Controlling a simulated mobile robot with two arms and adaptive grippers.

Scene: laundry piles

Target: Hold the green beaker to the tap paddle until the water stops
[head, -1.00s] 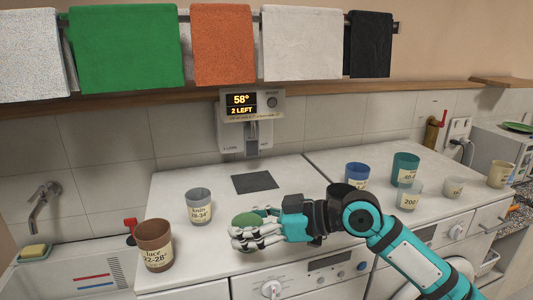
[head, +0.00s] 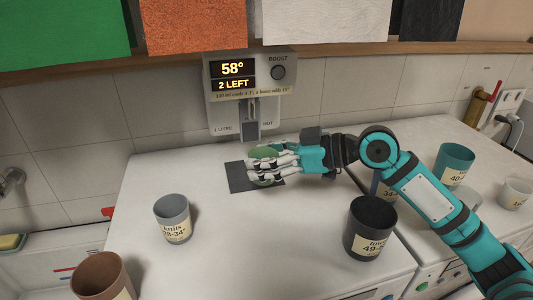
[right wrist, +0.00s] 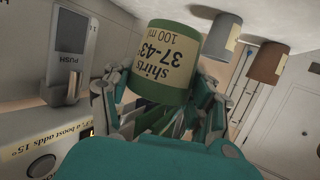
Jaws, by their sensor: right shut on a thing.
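The green beaker (head: 263,153) is mostly hidden by my fingers in the head view. The right wrist view shows the green beaker (right wrist: 162,92) with a label reading "shirts 37-43" and "100 ml". My right gripper (head: 273,165) is shut on it, over the dark mat below the tap unit. The tap unit (head: 226,107) on the back wall reads "58°" and "2 LEFT". Its grey paddle (head: 250,130) shows in the right wrist view as a paddle marked "PUSH" (right wrist: 73,75), with a gap between it and the beaker. No water is visible. My left gripper is not in view.
The dark mat (head: 238,178) lies on the white worktop. A grey cup (head: 173,218) and a brown cup (head: 100,280) stand at left front. A black cup (head: 369,228) stands in front of my right arm, with a teal cup (head: 454,165) further right.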

